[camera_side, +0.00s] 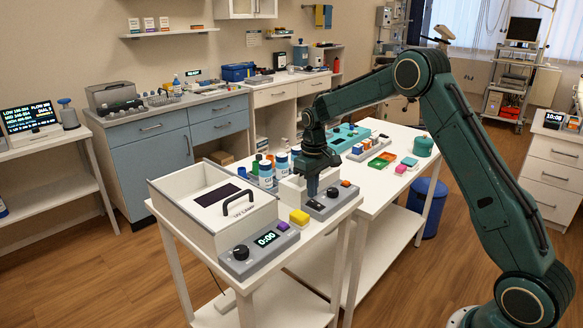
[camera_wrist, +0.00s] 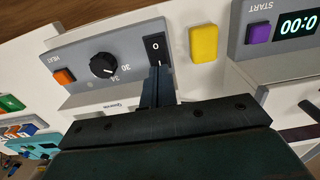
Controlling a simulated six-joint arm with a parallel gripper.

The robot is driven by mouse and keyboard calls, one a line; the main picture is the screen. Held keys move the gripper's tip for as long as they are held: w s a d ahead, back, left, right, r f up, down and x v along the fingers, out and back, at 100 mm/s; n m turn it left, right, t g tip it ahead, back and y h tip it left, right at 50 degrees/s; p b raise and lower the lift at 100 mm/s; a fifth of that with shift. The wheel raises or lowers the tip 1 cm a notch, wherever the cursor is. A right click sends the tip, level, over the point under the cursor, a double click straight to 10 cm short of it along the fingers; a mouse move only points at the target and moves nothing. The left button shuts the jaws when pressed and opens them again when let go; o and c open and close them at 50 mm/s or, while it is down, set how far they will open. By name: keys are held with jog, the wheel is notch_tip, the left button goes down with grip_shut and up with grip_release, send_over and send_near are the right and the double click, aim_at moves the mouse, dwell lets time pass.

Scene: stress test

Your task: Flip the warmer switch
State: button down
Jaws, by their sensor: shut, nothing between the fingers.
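The warmer's grey control panel (camera_wrist: 75,58) fills the upper left of the wrist view. It also shows under my gripper in the side view (camera_side: 335,204). Its black rocker switch (camera_wrist: 155,46) is marked 0 and I. My gripper (camera_wrist: 158,70) is shut and empty, its fingertips at the I end of the switch; I cannot tell whether they touch it. A black dial (camera_wrist: 103,65) and an orange button (camera_wrist: 64,77) labelled HEAT sit on the same panel.
A yellow block (camera_wrist: 204,43) lies right beside the panel. A timer panel with a purple START button (camera_wrist: 259,33) is further right. A white lidded box (camera_side: 180,205) with a black handle stands left of my gripper. White-capped bottles (camera_side: 266,175) stand behind it.

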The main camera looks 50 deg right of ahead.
aim_at(312, 201)
jog(key=shift+f, duration=0.95)
dwell(1.3)
jog(key=shift+r, duration=3.45)
jog(key=shift+r, duration=0.15)
